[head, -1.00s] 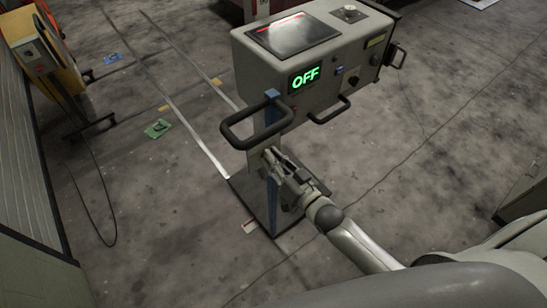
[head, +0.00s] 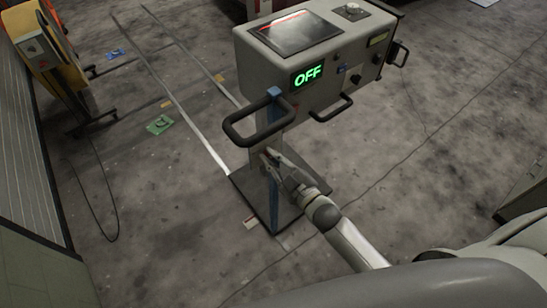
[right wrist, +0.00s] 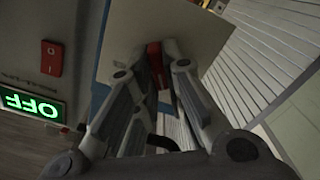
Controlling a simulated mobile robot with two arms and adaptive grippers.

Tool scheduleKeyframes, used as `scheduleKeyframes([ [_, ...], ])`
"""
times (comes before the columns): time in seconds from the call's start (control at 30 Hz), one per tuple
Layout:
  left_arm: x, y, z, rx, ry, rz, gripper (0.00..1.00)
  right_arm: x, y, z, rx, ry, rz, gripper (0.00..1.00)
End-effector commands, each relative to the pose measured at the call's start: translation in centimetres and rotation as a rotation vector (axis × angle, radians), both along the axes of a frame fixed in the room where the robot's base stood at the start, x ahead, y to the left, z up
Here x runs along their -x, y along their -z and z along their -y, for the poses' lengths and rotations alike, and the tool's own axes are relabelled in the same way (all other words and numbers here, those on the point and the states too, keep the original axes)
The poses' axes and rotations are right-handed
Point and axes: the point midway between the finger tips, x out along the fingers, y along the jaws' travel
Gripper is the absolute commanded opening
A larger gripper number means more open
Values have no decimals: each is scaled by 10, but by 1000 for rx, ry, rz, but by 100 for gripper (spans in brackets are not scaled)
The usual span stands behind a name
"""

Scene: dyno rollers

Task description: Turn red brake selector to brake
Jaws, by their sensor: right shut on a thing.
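The red brake selector (right wrist: 155,62) shows in the right wrist view between my fingertips, in front of a pale plate (right wrist: 190,28). My right gripper (head: 267,156) is at the post under the console's front handle in the head view. Its fingers are shut on the selector, which they partly cover. The selector's markings and exact angle cannot be read. The grey console (head: 290,68) has a green display reading OFF (head: 308,76); the display also shows inverted in the right wrist view (right wrist: 32,106). My left gripper is not in view.
A black loop handle (head: 258,122) sticks out just above my right gripper. A separate red rocker switch (right wrist: 50,58) is on the console side. The console stands on a dark base plate (head: 250,190). A yellow machine (head: 45,60) stands at left; open floor lies between.

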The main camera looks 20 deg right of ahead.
Motion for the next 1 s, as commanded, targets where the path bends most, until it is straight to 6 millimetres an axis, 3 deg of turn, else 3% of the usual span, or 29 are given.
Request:
scheduleKeyframes([
  [0.4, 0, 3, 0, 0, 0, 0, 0, 1, 1, -1, 171, 0, 62, 0],
  [0.93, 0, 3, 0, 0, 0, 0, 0, 1, 1, -1, 194, -1, 70, 0],
  [0.97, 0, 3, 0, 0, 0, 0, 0, 1, 1, -1, 195, -1, 71, 12],
  [1.0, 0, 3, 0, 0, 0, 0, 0, 1, 1, -1, 194, -1, 70, 17],
])
